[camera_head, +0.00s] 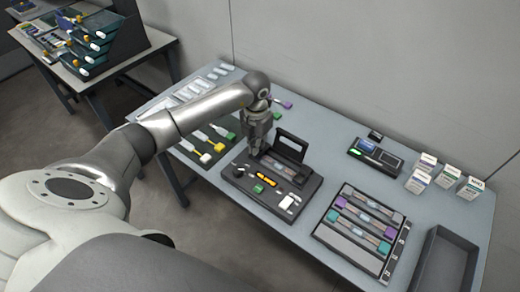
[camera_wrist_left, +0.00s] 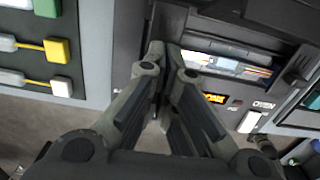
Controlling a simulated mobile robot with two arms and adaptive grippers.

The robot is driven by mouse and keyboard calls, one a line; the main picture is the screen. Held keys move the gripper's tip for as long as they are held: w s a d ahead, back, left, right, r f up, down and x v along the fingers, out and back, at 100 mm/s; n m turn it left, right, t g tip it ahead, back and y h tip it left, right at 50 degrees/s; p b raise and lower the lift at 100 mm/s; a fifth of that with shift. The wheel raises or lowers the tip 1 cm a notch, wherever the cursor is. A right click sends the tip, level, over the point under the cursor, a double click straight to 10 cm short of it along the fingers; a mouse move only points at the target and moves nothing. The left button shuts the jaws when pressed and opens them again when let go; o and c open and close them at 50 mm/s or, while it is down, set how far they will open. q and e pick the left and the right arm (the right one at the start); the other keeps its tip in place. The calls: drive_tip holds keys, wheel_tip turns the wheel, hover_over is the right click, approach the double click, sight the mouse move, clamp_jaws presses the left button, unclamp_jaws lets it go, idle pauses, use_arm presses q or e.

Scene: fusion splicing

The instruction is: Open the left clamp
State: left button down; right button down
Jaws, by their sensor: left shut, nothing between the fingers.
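The black fusion splicer (camera_head: 262,200) stands on the table with its dark lid (camera_head: 292,143) raised. It also shows in the left wrist view (camera_wrist_left: 245,85), with a pale splice bay (camera_wrist_left: 225,64) and an orange display (camera_wrist_left: 214,97). My left gripper (camera_head: 257,151) points down over the splicer's left rear part, beside the raised lid. Its fingers (camera_wrist_left: 168,52) are shut with nothing between them, close to the left end of the splice bay. The left clamp is hidden behind the fingers or too small to make out. I cannot tell whether the fingers touch it. My right gripper is out of view.
Yellow, white and green connectors (camera_head: 205,157) lie left of the splicer. A tray of cable modules (camera_head: 352,240) stands to its right, with an empty dark bin (camera_head: 447,265) beyond. A handheld device (camera_head: 375,152) and several small white boxes (camera_head: 419,181) are at the back right.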

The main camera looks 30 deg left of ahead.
use_arm(q)
drive_tip(key=shift+s+d+f, duration=0.1)
drive_tip(key=shift+s+f, duration=0.2)
drive_tip(key=shift+f, duration=0.25)
drive_tip(key=shift+w+b, duration=0.15)
drive_tip(key=shift+b, duration=0.15)
drive_tip(key=shift+d+r, duration=0.1)
drive_tip(key=shift+r, duration=0.15)
drive_tip(key=shift+w+r, duration=0.2)
drive_tip(key=shift+w, duration=0.05)
drive_tip(key=shift+w+r+p, duration=0.3)
drive_tip(key=shift+w+p, duration=0.05)
drive_tip(key=shift+w, duration=0.25)
drive_tip(key=shift+r, duration=0.1)
drive_tip(key=shift+s+r, duration=0.1)
drive_tip(key=shift+s, duration=0.05)
drive_tip(key=shift+r, duration=0.15)
drive_tip(key=shift+w+r, duration=0.45)
drive_tip(key=shift+r, duration=0.05)
